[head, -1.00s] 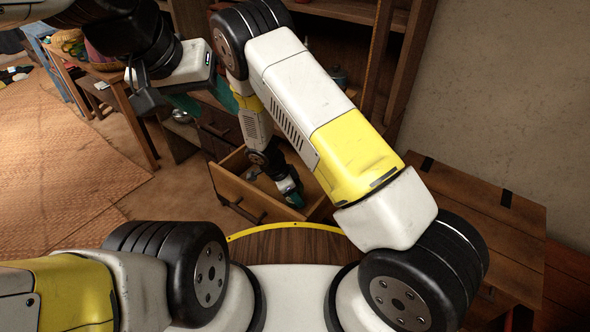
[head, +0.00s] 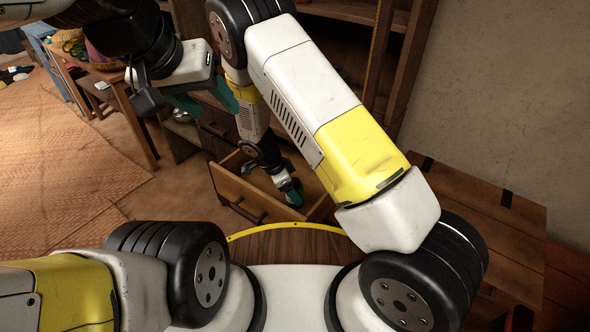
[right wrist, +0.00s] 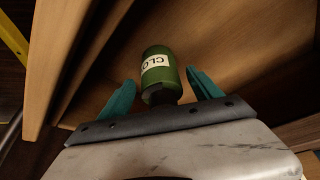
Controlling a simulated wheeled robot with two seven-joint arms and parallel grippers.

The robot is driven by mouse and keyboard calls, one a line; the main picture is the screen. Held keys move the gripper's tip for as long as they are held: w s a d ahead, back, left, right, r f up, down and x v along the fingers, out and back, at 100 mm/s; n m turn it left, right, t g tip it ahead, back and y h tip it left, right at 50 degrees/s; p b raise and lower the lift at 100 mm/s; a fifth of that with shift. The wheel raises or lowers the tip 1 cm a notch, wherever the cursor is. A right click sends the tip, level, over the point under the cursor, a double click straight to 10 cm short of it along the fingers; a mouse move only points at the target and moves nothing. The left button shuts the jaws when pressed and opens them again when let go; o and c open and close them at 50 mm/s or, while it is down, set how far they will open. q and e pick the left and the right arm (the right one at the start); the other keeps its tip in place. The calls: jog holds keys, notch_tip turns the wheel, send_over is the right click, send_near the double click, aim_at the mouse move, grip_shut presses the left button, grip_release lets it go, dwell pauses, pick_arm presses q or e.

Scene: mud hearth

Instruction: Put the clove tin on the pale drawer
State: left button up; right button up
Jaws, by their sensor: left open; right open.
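The clove tin (right wrist: 160,75) is green with a white label reading "CLO" and a dark end. In the right wrist view it is between the two teal fingers of my right gripper (right wrist: 160,80), with a gap on each side. In the head view my right gripper (head: 290,190) is down inside the open pale drawer (head: 233,187); I cannot make out the tin there. The drawer's pale wood walls also show in the right wrist view (right wrist: 55,65). My left gripper (head: 205,100) is open and empty, above and left of the drawer.
A wooden shelf unit (head: 340,12) stands behind the drawer. A wooden chest or bench (head: 480,215) is at the right by the wall. A table with baskets (head: 110,80) stands at the upper left.

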notch_tip(320, 180, up, 22)
jog(key=s+d+n+y, duration=0.2)
jog(key=n+y, duration=0.1)
jog(key=s+d+r+n+t+y, duration=0.1)
jog(key=s+d+r+n+t, duration=0.1)
jog(key=s+d+r+n, duration=0.3)
jog(key=s+d+r+n+t+y, duration=0.2)
jog(key=s+d+r+n, duration=0.4)
jog(key=s+r, duration=0.5)
notch_tip(320, 180, up, 4)
jog(key=shift+s+d+r+n+t, duration=0.2)
jog(key=shift+s+d+n+t, duration=0.1)
jog(key=shift+d, duration=0.95)
